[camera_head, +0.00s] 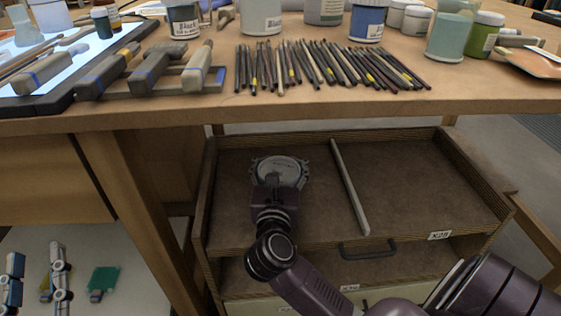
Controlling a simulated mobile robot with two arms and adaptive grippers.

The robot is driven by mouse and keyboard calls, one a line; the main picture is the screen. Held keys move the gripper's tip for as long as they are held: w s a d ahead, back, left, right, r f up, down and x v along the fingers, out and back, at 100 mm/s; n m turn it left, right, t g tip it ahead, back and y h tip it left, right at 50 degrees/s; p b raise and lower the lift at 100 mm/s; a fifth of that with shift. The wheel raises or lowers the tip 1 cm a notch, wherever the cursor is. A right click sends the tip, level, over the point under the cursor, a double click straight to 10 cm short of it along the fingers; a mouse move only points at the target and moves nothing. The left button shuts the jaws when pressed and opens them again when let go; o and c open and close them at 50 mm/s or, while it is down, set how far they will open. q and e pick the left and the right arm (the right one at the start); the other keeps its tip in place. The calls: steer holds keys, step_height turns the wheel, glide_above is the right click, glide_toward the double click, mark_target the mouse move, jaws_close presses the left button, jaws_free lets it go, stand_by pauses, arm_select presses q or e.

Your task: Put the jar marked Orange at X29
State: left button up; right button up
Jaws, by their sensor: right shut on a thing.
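The open top drawer (420,190) under the table has a label reading X29 (440,235) on its front edge. My right gripper (280,164) points into its left compartment. The gripper is shut on a round, grey-topped jar (285,165), with a finger at either side. The jar's label is hidden, so I cannot read Orange on it. I cannot tell whether the jar touches the drawer floor. My left gripper is not in view.
A pale divider (350,187) splits the drawer; its right compartment is empty. A black handle (368,250) is on the front. Above, the table (210,110) holds a row of brushes (330,65), clamps (150,75) and several jars, including a blue one (367,20).

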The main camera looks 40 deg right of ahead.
steer(key=o, duration=1.8)
steer(key=shift+f, duration=0.1)
arm_select(q)
steer(key=shift+s+r, duration=0.1)
steer(key=shift+r, duration=0.15)
arm_select(e)
steer(key=shift+o, duration=0.2)
